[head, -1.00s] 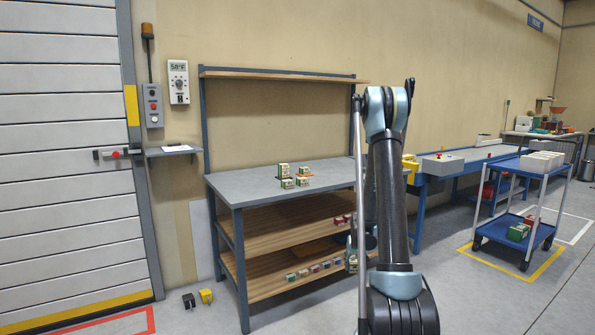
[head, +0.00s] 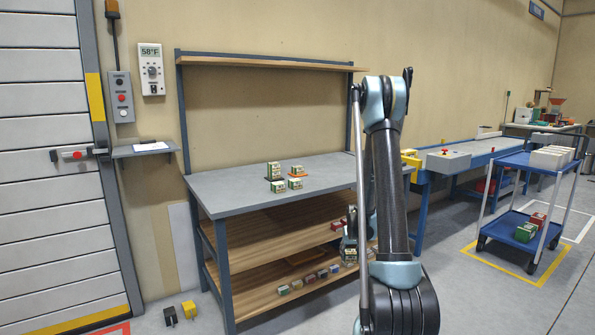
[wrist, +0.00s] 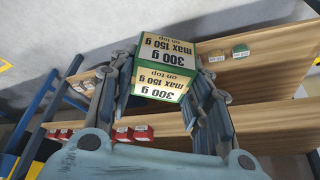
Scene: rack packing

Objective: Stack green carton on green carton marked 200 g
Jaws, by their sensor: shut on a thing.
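My gripper (wrist: 165,95) is shut on a green and cream carton (wrist: 165,65) that reads "300 g" and "max 150 g on top". In the head view my gripper (head: 349,243) is low beside the bench's right end, partly behind my arm, with the held carton (head: 350,255). Several green and cream cartons stand on the grey bench top: one at the back left (head: 274,170), one at the back right (head: 297,170), one at the front left (head: 277,186) and one at the front right (head: 295,184). Their markings are too small to read, so I cannot tell which is 200 g.
The grey bench top (head: 235,190) is mostly clear. Red cartons (head: 337,225) sit on the shelf below, and a row of small cartons (head: 310,279) lines the lowest shelf. An upper shelf (head: 260,60) spans above the bench. A blue cart (head: 515,235) stands at the right.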

